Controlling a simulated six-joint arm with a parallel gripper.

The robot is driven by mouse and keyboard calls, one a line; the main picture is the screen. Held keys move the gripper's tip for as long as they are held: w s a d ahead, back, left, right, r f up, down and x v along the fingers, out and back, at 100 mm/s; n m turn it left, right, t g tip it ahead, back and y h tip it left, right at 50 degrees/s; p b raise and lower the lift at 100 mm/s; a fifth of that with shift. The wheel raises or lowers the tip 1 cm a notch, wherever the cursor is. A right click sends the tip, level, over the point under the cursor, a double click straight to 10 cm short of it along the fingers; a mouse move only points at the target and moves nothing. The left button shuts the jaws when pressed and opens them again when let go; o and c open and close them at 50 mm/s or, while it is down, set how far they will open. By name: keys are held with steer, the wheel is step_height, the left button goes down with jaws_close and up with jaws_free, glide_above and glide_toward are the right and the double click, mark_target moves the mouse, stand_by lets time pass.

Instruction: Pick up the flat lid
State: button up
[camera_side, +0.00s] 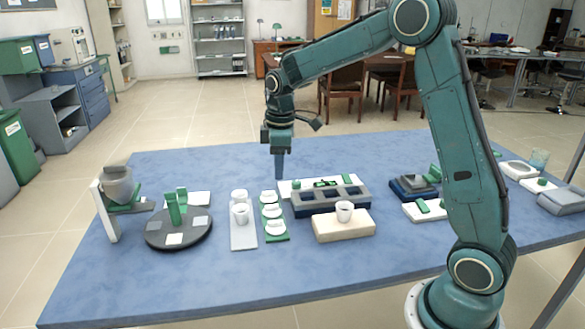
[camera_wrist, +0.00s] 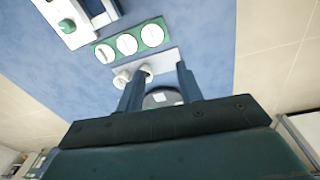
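Three white round lids lie in a row on a green tray (camera_side: 276,239) near the middle of the table: a far lid (camera_side: 268,196), a middle lid (camera_side: 271,211) and a near lid (camera_side: 275,227). I cannot tell for certain which is the flat one. In the wrist view the lids (camera_wrist: 127,44) and green tray (camera_wrist: 96,47) show beyond the fingertips; one end lid (camera_wrist: 105,53) has a dark mark across it. My gripper (camera_side: 279,178) points down above the table, behind the tray. In the wrist view its fingers (camera_wrist: 157,82) are apart with nothing held between them.
A light plate (camera_side: 243,240) with white crucibles stands left of the tray. A dark round turntable (camera_side: 179,236) is further left. The front table area is clear.

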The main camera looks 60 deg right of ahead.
steer(key=w+d+f+n, duration=0.1)
steer(key=w+d+f, duration=0.1)
steer(key=f, duration=0.3)
steer(key=shift+w+d+f+g, duration=0.25)
steer(key=shift+w+f+g, duration=0.15)
steer(key=shift+w, duration=0.3)
steer(key=shift+f, duration=0.1)
glide_above(275, 221)
steer(key=shift+d+f, duration=0.15)
steer(key=shift+f, duration=4.05)
steer(key=shift+f, duration=2.6)
jaws_close()
